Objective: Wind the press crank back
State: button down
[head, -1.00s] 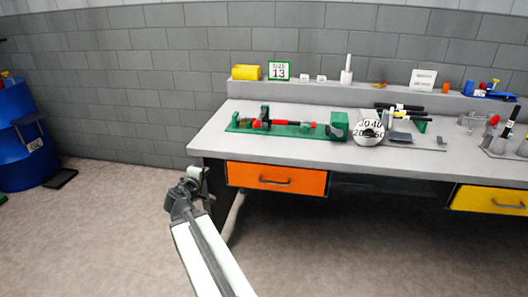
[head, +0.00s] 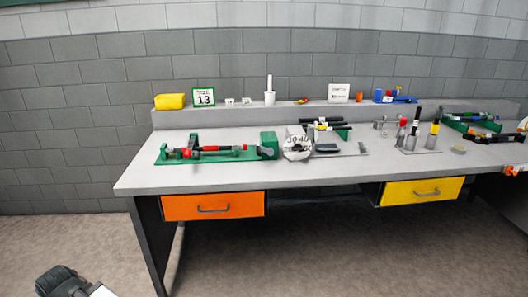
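A green press-like fixture (head: 222,156) lies on the left part of the grey workbench, with a red and black rod (head: 212,148) along it and a green block (head: 268,142) at its right end. Which part is the crank is too small to tell. A round white dial (head: 297,147) with numbers stands just right of the block. My gripper (head: 60,282) is at the bottom left corner, below and well apart from the bench. It is dark, partly cut off by the frame, and its fingers do not show clearly.
The grey bench (head: 150,180) has an orange drawer (head: 213,206) and a yellow drawer (head: 422,191). A back shelf holds a yellow bin (head: 170,101) and a size 13 sign (head: 204,96). Upright tools (head: 415,135) stand to the right. The floor left of the bench is clear.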

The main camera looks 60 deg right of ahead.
aim_at(270, 152)
jog(key=u, duration=0.05)
jog(key=i, duration=0.45)
jog(key=z, duration=1.15)
